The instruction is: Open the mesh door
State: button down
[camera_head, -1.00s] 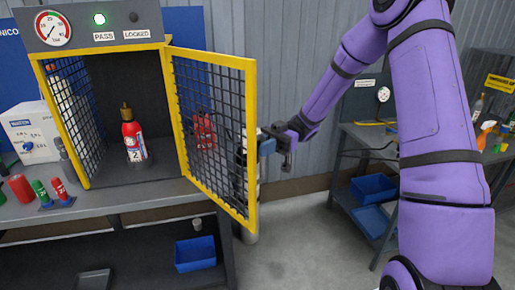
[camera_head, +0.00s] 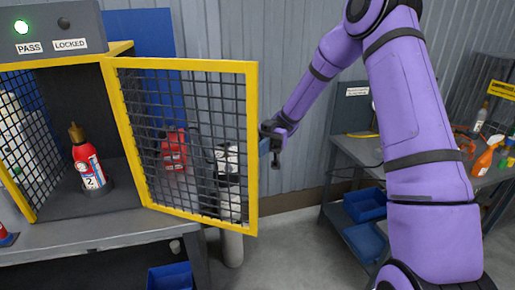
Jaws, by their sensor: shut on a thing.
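The mesh door (camera_head: 252,190) has a yellow frame with dark mesh and stands swung open on its left-hand hinge side. It reaches out to the right of the cabinet (camera_head: 75,190). The fingertips are small and partly hidden.
Through the mesh show a red object (camera_head: 173,150) and a white cylinder (camera_head: 228,160). A bench (camera_head: 350,155) with a spray bottle (camera_head: 488,155) and blue bins (camera_head: 365,205) is at right. Floor between is clear.

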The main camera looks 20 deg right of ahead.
jog(key=shift+d, duration=0.15)
jog(key=c, duration=1.4)
grip_release()
jog(key=v, duration=1)
jog(key=shift+w+d, duration=0.2)
jog(key=shift+d, duration=0.15)
jog(key=shift+a, duration=0.1)
